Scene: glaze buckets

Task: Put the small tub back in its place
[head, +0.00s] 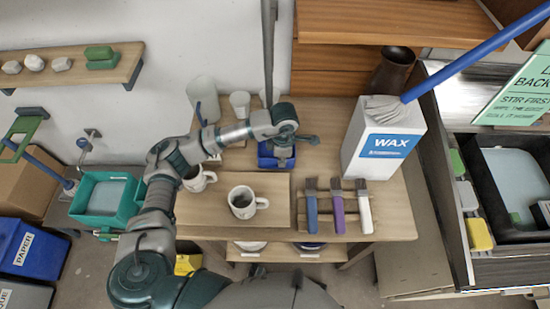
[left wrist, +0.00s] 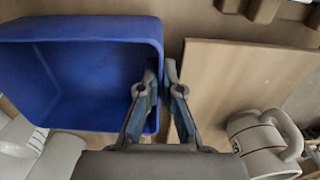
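The small blue tub (head: 268,161) is on the wooden table, behind the raised board and partly hidden by my left gripper (head: 291,143). In the left wrist view the blue tub (left wrist: 75,85) fills the left side and looks empty. My left gripper (left wrist: 160,72) has its fingers close together on either side of the tub's right wall, one inside and one outside. It looks shut on that wall. I cannot tell whether the tub is lifted clear of the table. My right gripper is not in view.
Two mugs stand near the board (head: 200,212), one of them the front mug (head: 241,203). Several brushes (head: 337,208) lie on a rack to the right. A white WAX box (head: 382,145) stands behind them. A teal tub (head: 105,197) is at left and a dark basin (head: 515,185) at right.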

